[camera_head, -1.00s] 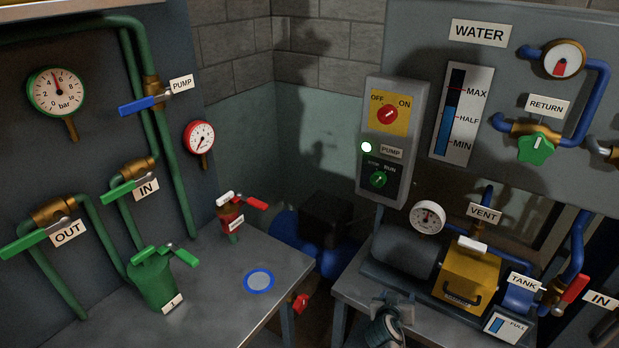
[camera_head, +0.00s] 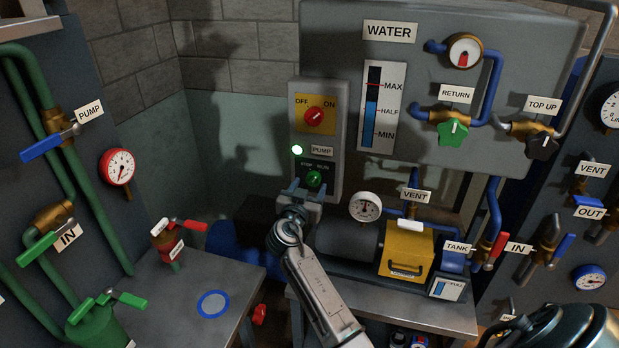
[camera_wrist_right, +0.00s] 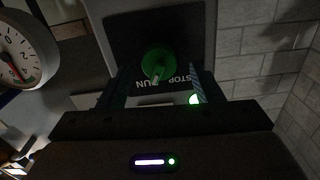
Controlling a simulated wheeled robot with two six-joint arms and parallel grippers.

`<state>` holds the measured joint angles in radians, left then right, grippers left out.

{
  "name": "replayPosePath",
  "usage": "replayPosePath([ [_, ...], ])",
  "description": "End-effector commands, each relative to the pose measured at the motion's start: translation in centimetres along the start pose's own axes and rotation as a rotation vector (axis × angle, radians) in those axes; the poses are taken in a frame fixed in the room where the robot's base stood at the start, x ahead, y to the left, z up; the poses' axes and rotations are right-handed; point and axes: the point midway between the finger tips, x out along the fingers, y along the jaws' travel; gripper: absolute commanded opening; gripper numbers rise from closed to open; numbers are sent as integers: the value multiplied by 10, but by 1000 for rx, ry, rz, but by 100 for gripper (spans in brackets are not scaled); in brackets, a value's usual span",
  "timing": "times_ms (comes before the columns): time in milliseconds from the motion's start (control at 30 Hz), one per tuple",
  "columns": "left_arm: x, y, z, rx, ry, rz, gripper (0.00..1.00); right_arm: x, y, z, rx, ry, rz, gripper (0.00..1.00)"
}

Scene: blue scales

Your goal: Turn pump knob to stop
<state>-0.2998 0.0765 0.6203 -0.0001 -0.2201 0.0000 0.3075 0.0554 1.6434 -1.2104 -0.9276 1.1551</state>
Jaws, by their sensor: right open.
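The green pump knob (camera_head: 314,179) sits on the dark STOP/RUN plate of the grey PUMP control box (camera_head: 333,150). In the right wrist view the same knob (camera_wrist_right: 157,62) shows large, upside down, with its pale mark on the RUN side. My right gripper (camera_head: 303,188) is open just in front of the plate, at the knob's height or slightly below. In the wrist view its fingers (camera_wrist_right: 162,80) stand to either side of the knob, with a gap. I cannot tell how deep they reach. The pump lamp (camera_head: 297,150) glows green. My left gripper is not in view.
The red OFF/ON switch (camera_head: 314,117) is above the knob. A white gauge (camera_head: 366,207) and yellow box (camera_head: 407,250) stand close at the right. A grey bench (camera_head: 195,285) is at the left. A dark rounded object (camera_head: 570,332) fills the lower right corner.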

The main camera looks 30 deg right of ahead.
Motion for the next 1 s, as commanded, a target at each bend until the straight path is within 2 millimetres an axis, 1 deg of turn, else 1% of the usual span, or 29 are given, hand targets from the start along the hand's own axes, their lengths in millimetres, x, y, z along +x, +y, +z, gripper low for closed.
replayPosePath([
  [33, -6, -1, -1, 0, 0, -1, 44, 8, 0, -4, -2, 1, 1, 59],
  [200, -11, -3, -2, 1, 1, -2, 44, 23, 0, 0, -2, 0, 0, 59],
  [533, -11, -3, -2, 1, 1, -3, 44, 26, 0, 1, 0, 0, -1, 59],
  [667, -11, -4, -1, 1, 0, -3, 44, 25, 0, 1, 0, 0, -1, 34],
  [700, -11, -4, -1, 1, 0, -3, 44, 25, 0, 1, 0, 0, -1, 26],
  [767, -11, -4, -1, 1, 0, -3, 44, 25, 0, 1, 0, 0, -1, 14],
  [1000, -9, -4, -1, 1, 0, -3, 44, 25, 0, 2, -14, 0, -1, 15],
])
